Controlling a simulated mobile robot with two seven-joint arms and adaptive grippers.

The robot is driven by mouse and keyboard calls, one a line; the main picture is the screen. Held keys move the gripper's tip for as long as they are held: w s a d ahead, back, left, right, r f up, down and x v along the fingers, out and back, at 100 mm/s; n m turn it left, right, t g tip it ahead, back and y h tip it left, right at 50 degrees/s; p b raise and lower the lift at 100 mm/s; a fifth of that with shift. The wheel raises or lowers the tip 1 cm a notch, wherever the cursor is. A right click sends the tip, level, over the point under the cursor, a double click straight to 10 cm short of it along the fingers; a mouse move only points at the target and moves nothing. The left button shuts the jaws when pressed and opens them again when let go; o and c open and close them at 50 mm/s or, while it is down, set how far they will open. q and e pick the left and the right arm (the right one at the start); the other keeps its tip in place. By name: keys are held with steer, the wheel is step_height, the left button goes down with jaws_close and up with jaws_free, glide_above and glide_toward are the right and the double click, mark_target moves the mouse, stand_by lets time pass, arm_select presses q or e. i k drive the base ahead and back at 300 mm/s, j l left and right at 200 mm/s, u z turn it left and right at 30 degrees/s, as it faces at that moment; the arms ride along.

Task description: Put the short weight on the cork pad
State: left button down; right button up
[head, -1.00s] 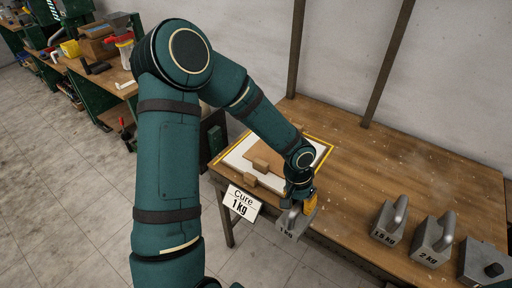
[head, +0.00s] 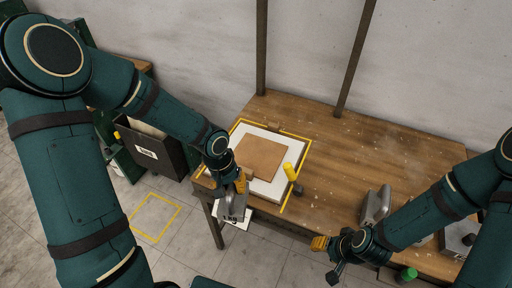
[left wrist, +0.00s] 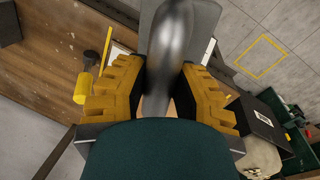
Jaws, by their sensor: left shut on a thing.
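A grey metal weight (head: 232,207) with a looped handle hangs from my left gripper (head: 239,184) at the front left table edge. The gripper is shut on its handle; in the left wrist view the handle (left wrist: 172,45) lies between the yellow fingers (left wrist: 160,92). The brown cork pad (head: 262,157) lies flat on a white sheet (head: 238,152) inside a yellow outline, just behind and right of the weight. The weight is apart from the pad. My right gripper (head: 328,258) is near the front edge; its finger opening is unclear.
Another grey weight (head: 375,205) stands to the right; others are partly hidden by my right arm. A green-capped item (head: 408,273) shows at the front. A black bin (head: 150,150) stands left of the table.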

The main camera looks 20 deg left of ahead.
mark_target(258, 155)
steer(key=i, duration=0.95)
